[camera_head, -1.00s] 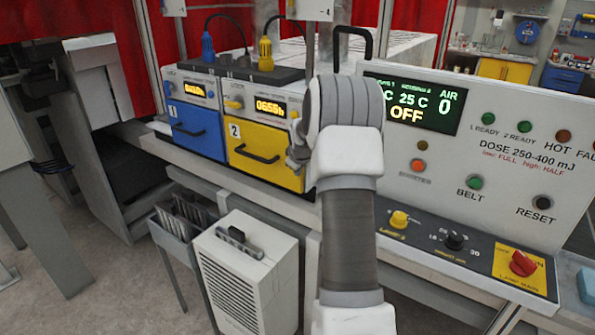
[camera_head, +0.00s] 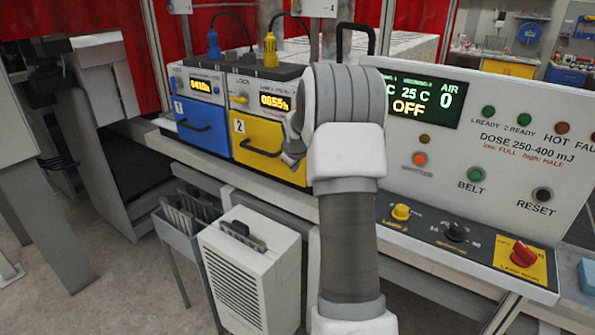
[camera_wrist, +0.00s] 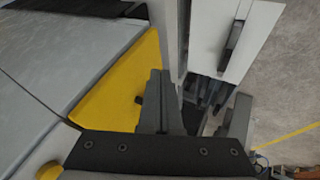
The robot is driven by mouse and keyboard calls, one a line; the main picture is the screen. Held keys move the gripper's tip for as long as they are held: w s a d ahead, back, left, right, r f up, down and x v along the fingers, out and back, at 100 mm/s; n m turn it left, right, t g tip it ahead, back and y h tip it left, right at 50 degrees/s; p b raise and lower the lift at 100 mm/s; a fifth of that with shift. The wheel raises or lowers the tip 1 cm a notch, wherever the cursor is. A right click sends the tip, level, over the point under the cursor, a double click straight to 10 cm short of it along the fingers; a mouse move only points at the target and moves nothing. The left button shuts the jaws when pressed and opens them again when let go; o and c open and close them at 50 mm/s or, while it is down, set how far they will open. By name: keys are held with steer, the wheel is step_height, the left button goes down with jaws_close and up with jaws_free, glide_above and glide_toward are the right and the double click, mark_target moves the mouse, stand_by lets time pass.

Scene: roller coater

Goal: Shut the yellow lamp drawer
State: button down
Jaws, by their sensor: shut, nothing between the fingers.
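The yellow lamp drawer (camera_head: 268,165), marked 2, has a black bar handle (camera_head: 262,151). In the head view its front looks about level with the blue drawer beside it; I cannot tell if a small gap is left. The wrist view shows its yellow front (camera_wrist: 118,85) beside the grey cabinet top. My gripper (camera_head: 292,157) is at the right part of the yellow front, partly hidden behind my arm. In the wrist view my gripper (camera_wrist: 160,76) has its fingers together and empty, close in front of the yellow face; contact is unclear.
The blue drawer (camera_head: 200,140), marked 1, is to the left. The control panel (camera_head: 460,250) with knobs and a red switch is to the right. A white vented unit (camera_head: 245,275) and a rack of plates (camera_head: 180,225) stand below. Open floor lies at the lower left.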

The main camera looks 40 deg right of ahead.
steer(key=v, duration=0.7)
steer(key=shift+s+r+b, duration=0.25)
steer(key=shift+b, duration=0.1)
